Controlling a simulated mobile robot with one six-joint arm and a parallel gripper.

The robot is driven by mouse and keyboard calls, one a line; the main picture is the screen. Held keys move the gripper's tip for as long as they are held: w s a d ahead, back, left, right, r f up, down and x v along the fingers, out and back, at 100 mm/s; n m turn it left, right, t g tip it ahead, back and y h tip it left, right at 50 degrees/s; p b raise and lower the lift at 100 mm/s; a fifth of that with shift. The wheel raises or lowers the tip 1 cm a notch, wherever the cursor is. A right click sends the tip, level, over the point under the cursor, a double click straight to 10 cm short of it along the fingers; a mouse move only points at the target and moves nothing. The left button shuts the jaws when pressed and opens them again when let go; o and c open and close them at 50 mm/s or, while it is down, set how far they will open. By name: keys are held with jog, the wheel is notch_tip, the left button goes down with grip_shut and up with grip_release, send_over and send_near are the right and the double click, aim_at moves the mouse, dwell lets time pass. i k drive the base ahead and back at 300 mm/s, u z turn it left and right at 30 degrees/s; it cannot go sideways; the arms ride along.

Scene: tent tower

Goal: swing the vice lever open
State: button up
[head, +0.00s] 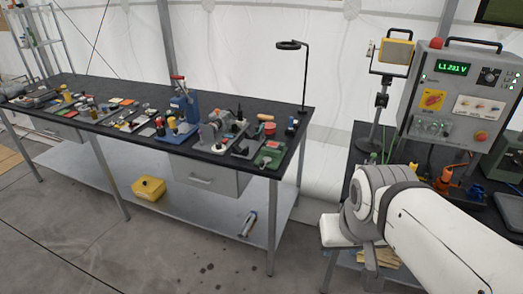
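Several small devices stand along the near right part of the black-topped workbench (150,140) in the head view. A low green device (270,156) sits at the bench's front right corner. A grey device (213,132) stands left of it, and a blue upright device (184,106) with a red top is farther left. I cannot tell for sure which one is the vice, and its lever is too small to make out. My arm comes in from the lower right, well apart from the bench; my gripper is not visible.
A black stand lamp (305,75) rises at the bench's right end. A control box (455,95) with a green display stands over a second table at right. A yellow container (149,187) and a cylinder (248,224) lie on the lower shelf. The floor in front is clear.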

aim_at(266, 160)
jog(key=i, duration=1)
